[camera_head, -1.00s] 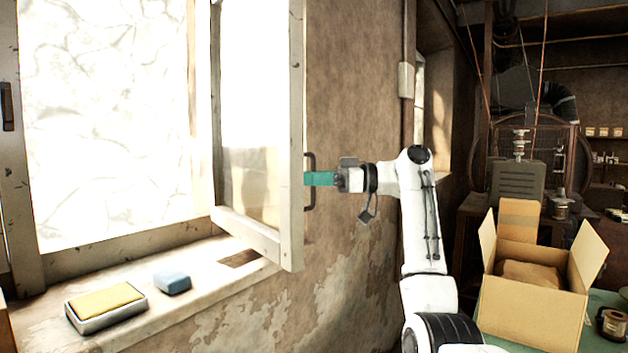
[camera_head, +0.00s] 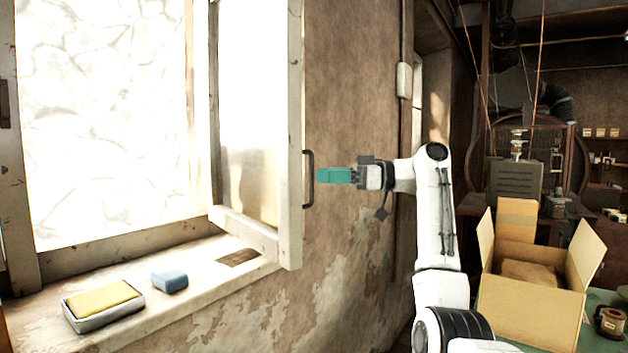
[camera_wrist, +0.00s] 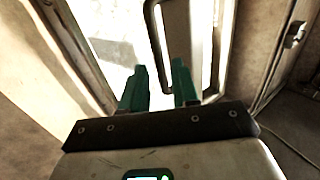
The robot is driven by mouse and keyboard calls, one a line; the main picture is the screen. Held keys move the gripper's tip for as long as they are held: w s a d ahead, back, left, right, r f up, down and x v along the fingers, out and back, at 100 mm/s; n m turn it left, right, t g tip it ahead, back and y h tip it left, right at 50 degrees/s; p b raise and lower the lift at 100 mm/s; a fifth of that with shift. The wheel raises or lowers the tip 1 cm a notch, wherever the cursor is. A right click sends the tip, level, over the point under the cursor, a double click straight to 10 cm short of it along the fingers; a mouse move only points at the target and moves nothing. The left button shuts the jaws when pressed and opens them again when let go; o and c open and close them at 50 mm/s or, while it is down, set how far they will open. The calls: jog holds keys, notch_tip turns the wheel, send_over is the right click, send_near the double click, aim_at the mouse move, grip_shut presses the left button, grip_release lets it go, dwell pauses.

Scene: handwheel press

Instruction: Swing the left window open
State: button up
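The left window's pale wooden sash (camera_head: 291,130) stands swung out from its frame, at an angle over the sill, with bright glass inside it. Its dark, bow-shaped handle (camera_head: 311,180) is upright on the sash's free edge. The dark handle also shows ahead of the fingers there.
A tray with a yellow sponge (camera_head: 103,299) and a blue block (camera_head: 170,281) sit on the window sill (camera_head: 215,292). An open cardboard box (camera_head: 530,305) stands at the lower right, with the press behind it. Bare wall lies right of the sash.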

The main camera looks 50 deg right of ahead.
jog(key=v, duration=0.6)
jog(key=shift+s+d+b, duration=0.2)
jog(key=shift+s+b, duration=0.05)
jog(key=shift+b, duration=0.2)
